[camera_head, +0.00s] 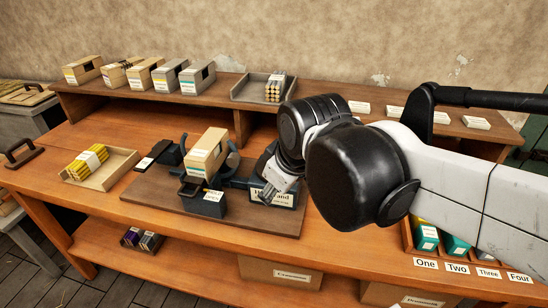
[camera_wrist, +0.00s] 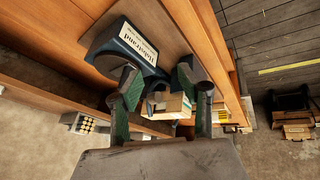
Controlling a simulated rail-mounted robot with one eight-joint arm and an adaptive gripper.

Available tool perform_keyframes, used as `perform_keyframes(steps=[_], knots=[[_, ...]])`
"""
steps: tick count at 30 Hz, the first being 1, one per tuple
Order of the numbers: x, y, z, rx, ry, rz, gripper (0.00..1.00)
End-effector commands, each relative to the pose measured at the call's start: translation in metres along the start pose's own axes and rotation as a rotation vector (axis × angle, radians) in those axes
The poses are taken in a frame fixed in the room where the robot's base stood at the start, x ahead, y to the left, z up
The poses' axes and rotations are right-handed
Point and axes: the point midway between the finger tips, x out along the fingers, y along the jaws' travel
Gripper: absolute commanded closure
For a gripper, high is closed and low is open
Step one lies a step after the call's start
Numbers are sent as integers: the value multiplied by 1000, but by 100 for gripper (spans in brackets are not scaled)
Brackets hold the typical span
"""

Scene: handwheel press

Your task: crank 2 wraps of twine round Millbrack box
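A cream box (camera_head: 206,154) with a yellow band and a small label sits in the dark winding machine (camera_head: 208,202) on the bench. A box between my fingers in the wrist view (camera_wrist: 172,106) is probably the same one. Its name is too small to read, so I cannot tell if it is Millbrack. No twine is clearly visible on it. My gripper (camera_head: 268,190) is just right of the machine, beside a dark stand with a name plate (camera_head: 272,197). In the wrist view my green-padded fingers (camera_wrist: 159,78) are apart, with nothing clearly gripped. The crank handle cannot be made out.
Several similar boxes (camera_head: 140,75) line the back shelf beside a grey tray (camera_head: 252,88). A wooden tray (camera_head: 112,172) of yellow sticks lies left of the machine. Numbered bins (camera_head: 408,240) stand at the right. My arm covers the bench's right half.

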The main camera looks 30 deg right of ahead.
Motion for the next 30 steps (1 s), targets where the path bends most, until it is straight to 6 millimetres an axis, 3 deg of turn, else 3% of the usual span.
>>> perform_keyframes(steps=[1, 6, 18, 24, 30], knots=[[-10, 10, -14, -79, -25, -10, 64], [-19, 33, -40, -386, -105, -68, 64], [-20, 88, -95, -1095, -204, -307, 64], [-13, 109, -110, -1374, -195, -437, 64], [-6, 117, -114, -1501, -179, -500, 64]])
